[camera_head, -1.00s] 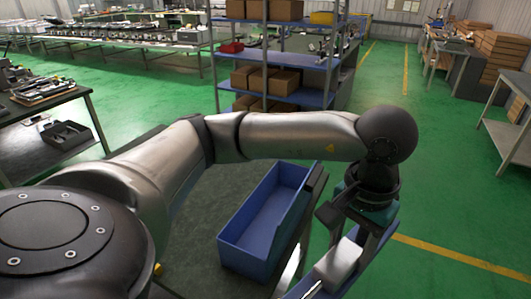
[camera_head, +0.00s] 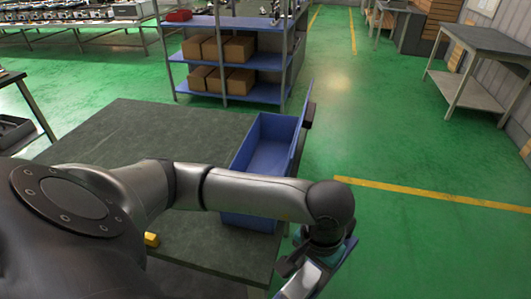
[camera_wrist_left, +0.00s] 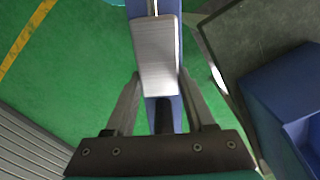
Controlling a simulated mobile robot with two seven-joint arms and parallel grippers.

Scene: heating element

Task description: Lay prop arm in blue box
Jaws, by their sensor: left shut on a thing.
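The blue box (camera_head: 240,160) is open-topped and stands on the dark table near its right edge. It also shows at the right edge of the wrist view (camera_wrist_left: 262,95). My left gripper (camera_wrist_left: 160,88) is shut on the prop arm (camera_wrist_left: 157,60), a silver-grey flat piece with a dark lower end. In the head view the left gripper (camera_head: 302,270) holds it (camera_head: 302,280) low, off the table's right side and nearer to me than the box. My left arm covers part of the box's near end. My right gripper is out of view.
The dark table (camera_head: 140,130) has a small yellow block (camera_head: 151,240) on it. A blue upright panel with a dark piece (camera_head: 304,120) stands at the box's right side. A blue strip (camera_wrist_left: 140,10) lies beneath the held piece.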

